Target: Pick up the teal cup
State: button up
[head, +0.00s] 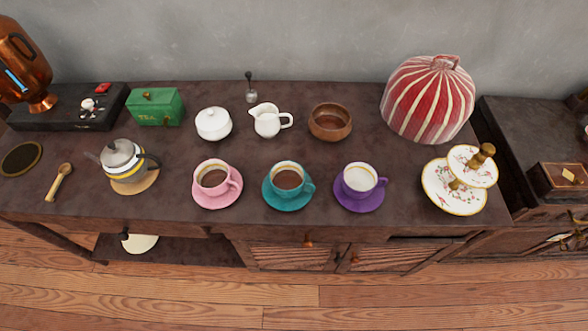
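The teal cup (289,174) stands upright on a teal saucer (283,205) near the front edge of the dark sideboard, around the middle of the head view. It holds a brown drink, and its handle points right. A pink cup (212,177) on a pink saucer stands to its left, also with a brown drink. A purple cup (358,180) on a purple saucer stands to its right, with pale content. My gripper is not in view.
A teapot (123,162) is at left, a tiered plate stand (453,191) at right. The sideboard's front strip (248,217) is bare between saucers.

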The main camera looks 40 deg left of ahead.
aim_at(288, 178)
jog(key=i+l, duration=0.25)
jog(key=l, duration=0.15)
jog(key=i+l+u, duration=0.1)
jog(key=i+l, duration=0.45)
jog(key=l, duration=0.3)
jog(key=l+u, duration=0.1)
jog(key=u, duration=1.55)
jog(key=i+l, duration=0.05)
